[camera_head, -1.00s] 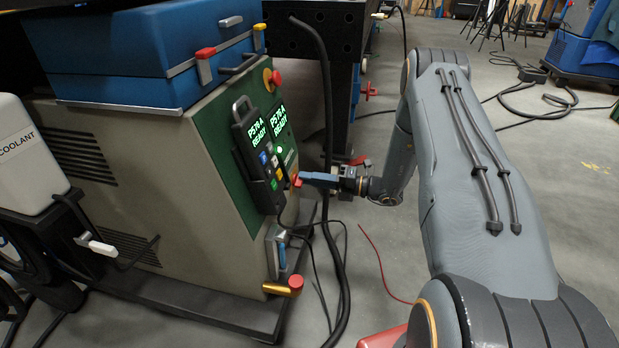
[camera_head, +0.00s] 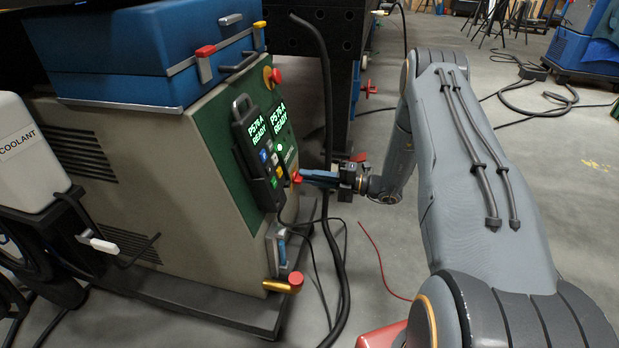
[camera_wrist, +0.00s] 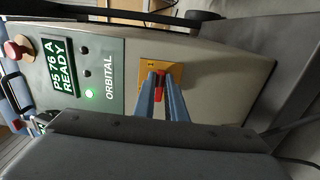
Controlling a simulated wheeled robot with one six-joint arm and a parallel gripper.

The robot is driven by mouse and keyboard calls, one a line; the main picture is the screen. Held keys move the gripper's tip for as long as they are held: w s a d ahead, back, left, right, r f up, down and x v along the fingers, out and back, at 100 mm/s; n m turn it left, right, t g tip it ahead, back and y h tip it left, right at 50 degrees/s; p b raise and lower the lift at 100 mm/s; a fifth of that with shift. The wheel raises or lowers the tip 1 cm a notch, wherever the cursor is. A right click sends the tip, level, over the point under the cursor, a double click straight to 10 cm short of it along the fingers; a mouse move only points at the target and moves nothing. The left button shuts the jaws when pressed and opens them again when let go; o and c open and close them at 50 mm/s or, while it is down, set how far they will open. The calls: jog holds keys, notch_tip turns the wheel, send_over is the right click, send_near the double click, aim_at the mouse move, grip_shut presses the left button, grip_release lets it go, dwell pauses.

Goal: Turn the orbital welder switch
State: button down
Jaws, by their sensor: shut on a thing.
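The orbital welder (camera_head: 150,170) is a beige cabinet with a green front panel and displays reading "P576 A READY". Its switch is a red knob (camera_head: 296,178) low on the front panel. In the wrist view the red switch (camera_wrist: 160,84) sits on a yellow-orange plate (camera_wrist: 177,71) beside the word "ORBITAL". My gripper (camera_head: 302,176) reaches the switch from the right. In the wrist view the two blue-grey fingers of my gripper (camera_wrist: 161,80) are closed on either side of the red knob. The fingers hide part of the knob.
A black pendant (camera_head: 258,150) with buttons hangs on the front panel, left of the switch. A red mushroom button (camera_head: 275,76) is higher up. A thick black cable (camera_head: 328,120) hangs near my gripper. A brass-coloured cylinder with a red end (camera_head: 284,285) sticks out below. A thin red wire lies on the floor.

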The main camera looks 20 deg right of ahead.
jog(key=c, duration=1.8)
grip_release()
jog(key=shift+d, duration=0.15)
jog(key=p+v, duration=0.1)
jog(key=v, duration=0.6)
jog(key=shift+s+d+p, duration=0.2)
jog(key=shift+d+p, duration=0.05)
jog(key=shift+p, duration=0.05)
jog(key=shift+a, duration=0.1)
